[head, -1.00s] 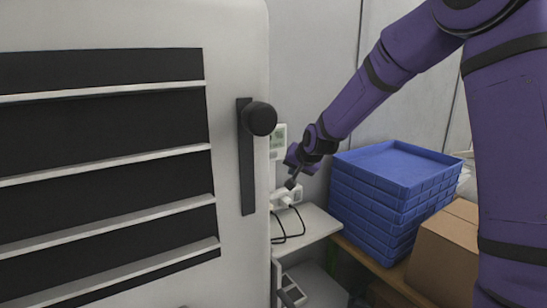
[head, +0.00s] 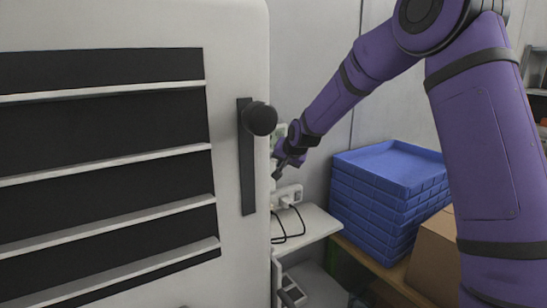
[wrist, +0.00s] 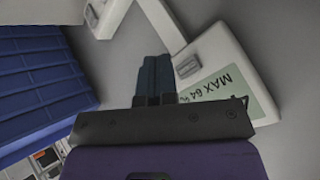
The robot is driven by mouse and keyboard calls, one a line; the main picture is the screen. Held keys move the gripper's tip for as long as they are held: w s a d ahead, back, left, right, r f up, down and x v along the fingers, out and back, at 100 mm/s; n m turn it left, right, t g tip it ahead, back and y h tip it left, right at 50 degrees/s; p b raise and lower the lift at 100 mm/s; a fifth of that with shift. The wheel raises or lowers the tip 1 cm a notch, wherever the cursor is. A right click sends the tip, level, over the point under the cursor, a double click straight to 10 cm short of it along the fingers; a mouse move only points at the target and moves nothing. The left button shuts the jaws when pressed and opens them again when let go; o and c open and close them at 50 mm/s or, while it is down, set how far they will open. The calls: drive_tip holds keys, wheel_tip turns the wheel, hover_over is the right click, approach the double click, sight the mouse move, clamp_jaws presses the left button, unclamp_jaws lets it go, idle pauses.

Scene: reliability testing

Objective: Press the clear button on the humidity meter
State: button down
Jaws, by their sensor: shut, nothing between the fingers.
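The humidity meter is white with a pale green display. In the wrist view the meter (wrist: 227,52) shows the text "MAX 64 %", partly covered by my gripper's body. A small grey raised button (wrist: 187,68) sits on the meter beside the display; its label cannot be read. My gripper (wrist: 155,62) is shut and empty, with its dark fingertips just left of that button in the picture; contact cannot be told. In the head view my gripper (head: 276,175) is by the wall, and the meter (head: 281,131) is mostly hidden behind my wrist and the cabinet edge.
A large white cabinet (head: 228,60) with a black handle (head: 247,170) stands close on the left. A white socket block (head: 288,195) with black cables is below my gripper, above a small shelf (head: 318,222). Stacked blue trays (head: 385,205) and a cardboard box (head: 435,255) stand right.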

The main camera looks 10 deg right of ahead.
drive_tip(key=shift+w+a, duration=0.2)
drive_tip(key=shift+w, duration=0.35)
drive_tip(key=shift+w+a, duration=0.15)
drive_tip(key=shift+w, duration=0.4)
drive_tip(key=shift+w, duration=0.1)
idle(1.2)
drive_tip(key=shift+w+a, duration=0.15)
drive_tip(key=shift+w, duration=0.15)
drive_tip(key=shift+w+a, duration=0.1)
drive_tip(key=shift+w, duration=0.2)
idle(0.7)
idle(0.4)
drive_tip(key=shift+s+d, duration=0.25)
drive_tip(key=shift+s, duration=0.45)
drive_tip(key=s, duration=0.1)
drive_tip(key=s+d, duration=0.1)
drive_tip(key=s, duration=0.2)
drive_tip(key=shift+s+d, duration=0.3)
drive_tip(key=shift+s, duration=0.1)
